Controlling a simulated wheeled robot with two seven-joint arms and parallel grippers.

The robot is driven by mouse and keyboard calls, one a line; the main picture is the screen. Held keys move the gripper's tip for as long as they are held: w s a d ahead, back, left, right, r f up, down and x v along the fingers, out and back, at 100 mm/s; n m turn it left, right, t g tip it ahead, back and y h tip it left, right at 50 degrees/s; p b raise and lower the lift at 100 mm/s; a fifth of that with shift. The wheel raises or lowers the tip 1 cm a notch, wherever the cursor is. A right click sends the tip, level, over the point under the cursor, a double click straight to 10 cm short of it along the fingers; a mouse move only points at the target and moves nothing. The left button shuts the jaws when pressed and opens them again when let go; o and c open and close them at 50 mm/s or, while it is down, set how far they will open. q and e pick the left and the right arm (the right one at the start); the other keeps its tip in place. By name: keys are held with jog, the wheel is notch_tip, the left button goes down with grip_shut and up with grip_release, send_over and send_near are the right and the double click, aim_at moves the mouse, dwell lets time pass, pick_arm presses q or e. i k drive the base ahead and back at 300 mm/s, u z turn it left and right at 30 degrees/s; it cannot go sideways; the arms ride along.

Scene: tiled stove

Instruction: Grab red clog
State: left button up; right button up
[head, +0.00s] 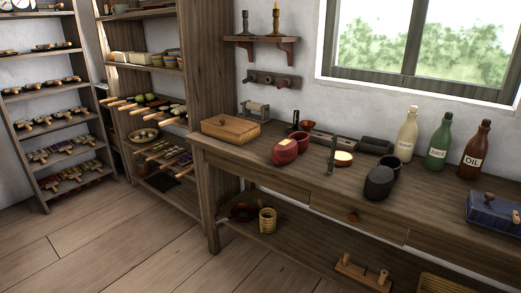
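A red clog (284,153) lies on top of the wooden workbench (235,148), left of its middle. It has a pale patch on its upper side. A second red rounded shape (302,141) touches it behind and to the right; I cannot tell whether it is a separate clog. A dark grey pair of similar shape (379,184) lies further right on the bench. Neither of my grippers shows in the head view.
A wooden box (230,127) stands left of the red clog. A green upright tool (332,157) and a round pale-topped item (343,158) lie to its right. Several bottles (437,143) and a blue box (490,209) stand further right. Open floor (110,235) lies front left.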

aim_at(284, 152)
jog(key=u, duration=0.8)
jog(key=i, duration=1.65)
jog(key=z, duration=0.65)
